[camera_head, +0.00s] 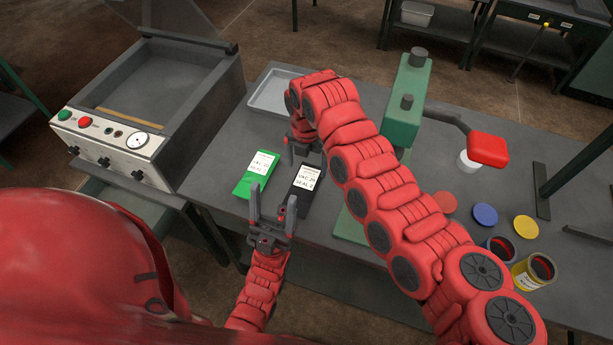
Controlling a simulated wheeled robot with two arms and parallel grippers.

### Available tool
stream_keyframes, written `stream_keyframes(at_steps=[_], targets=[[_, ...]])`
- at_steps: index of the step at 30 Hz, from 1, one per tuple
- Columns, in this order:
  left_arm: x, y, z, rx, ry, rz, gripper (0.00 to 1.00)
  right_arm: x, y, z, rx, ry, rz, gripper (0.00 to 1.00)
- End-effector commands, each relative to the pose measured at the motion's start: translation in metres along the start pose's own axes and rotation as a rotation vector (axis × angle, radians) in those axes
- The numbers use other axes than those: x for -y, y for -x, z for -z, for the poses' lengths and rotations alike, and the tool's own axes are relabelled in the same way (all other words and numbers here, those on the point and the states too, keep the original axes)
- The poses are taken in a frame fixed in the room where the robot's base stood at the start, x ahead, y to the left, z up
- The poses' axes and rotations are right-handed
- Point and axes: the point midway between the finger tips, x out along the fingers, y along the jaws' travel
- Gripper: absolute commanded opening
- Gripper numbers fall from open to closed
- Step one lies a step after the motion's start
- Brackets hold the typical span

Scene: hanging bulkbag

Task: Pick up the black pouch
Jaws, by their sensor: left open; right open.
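The black pouch (301,197) lies on the grey table with a white label at its upper end. A green pouch (256,177) with a similar label lies just left of it. My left gripper (273,208) is open, with its fingers pointing up the picture, at the near end of the pouches; its right finger is at the black pouch's lower left edge. I cannot tell whether it touches. My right gripper (305,151) is open beyond the black pouch's labelled end, partly hidden by my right arm. Nothing shows in either gripper.
A metal tray (262,103) lies at the table's back left. A green press (403,110) with a red-ended lever stands right of my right arm. Open cans (530,273) and coloured lids (485,214) are at right. A vacuum sealing machine (150,105) stands at left.

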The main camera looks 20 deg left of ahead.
Motion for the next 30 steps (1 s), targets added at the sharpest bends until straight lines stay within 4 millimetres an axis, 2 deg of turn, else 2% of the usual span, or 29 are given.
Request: stream_keyframes(at_steps=[8,13,18,26,30], targets=[[0.001,-0.014,0.003,0.000,0.000,0.000,0.69,-0.001,-0.020,0.001,-0.003,0.002,0.003,1.00],[0.001,-0.029,0.005,0.000,0.000,0.000,0.69,-0.002,-0.042,0.000,-0.003,0.003,0.005,1.00],[0.002,-0.030,0.005,0.000,0.000,0.000,0.69,-0.001,-0.063,-0.002,-0.001,0.001,0.004,1.00],[0.002,-0.030,0.005,0.000,0.000,0.000,0.69,-0.002,-0.066,-0.002,-0.001,0.001,0.000,1.00],[0.002,-0.030,0.005,0.000,0.000,0.000,0.69,-0.002,-0.066,-0.002,0.000,0.001,0.001,0.78]])
